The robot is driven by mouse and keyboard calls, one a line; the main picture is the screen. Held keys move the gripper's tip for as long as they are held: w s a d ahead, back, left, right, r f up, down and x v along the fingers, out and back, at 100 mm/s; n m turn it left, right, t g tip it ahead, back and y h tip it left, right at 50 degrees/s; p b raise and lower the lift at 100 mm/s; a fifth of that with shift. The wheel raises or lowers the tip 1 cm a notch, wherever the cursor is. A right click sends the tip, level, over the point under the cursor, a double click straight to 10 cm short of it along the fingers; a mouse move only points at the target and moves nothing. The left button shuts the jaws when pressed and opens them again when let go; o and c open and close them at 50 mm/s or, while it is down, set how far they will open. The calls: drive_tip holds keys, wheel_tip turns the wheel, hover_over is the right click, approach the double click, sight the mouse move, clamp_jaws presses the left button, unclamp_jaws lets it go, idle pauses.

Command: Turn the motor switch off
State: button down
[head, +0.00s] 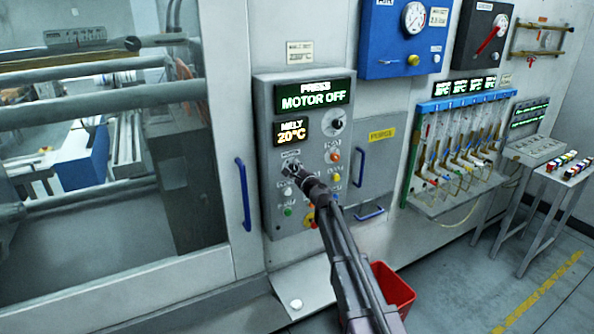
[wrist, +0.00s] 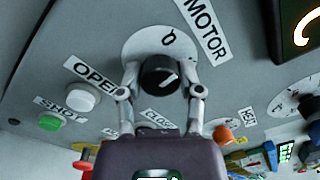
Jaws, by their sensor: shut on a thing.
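The motor switch is a black rotary knob (wrist: 160,74) on a pale round dial under a MOTOR label (wrist: 204,30) in the wrist view. A 0 mark shows on the dial above the knob, and the knob's white pointer line is turned to its right side. My gripper (wrist: 161,86) has one finger on each side of the knob and is shut on it. In the head view my gripper (head: 293,168) reaches the grey control panel (head: 262,130) and hides most of the knob. The press display (head: 313,96) reads MOTOR OFF.
A white OPEN button (wrist: 83,97), a green button (wrist: 50,122) and an orange button (wrist: 223,134) sit close around the knob. A blue door handle (head: 243,195) is left of the panel. A red bin (head: 394,287) stands below on the floor.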

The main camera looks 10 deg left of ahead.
drive_tip(key=n, duration=0.5)
drive_tip(key=shift+w, duration=0.25)
idle(0.3)
drive_tip(key=shift+c, duration=1.3)
unclamp_jaws()
drive_tip(key=shift+d, duration=0.1)
drive_tip(key=shift+s, duration=0.1)
drive_tip(key=shift+s+d, duration=0.15)
drive_tip(key=shift+s, duration=0.25)
drive_tip(key=v, duration=0.6)
drive_tip(key=shift+s+d, duration=0.25)
drive_tip(key=shift+s, duration=0.05)
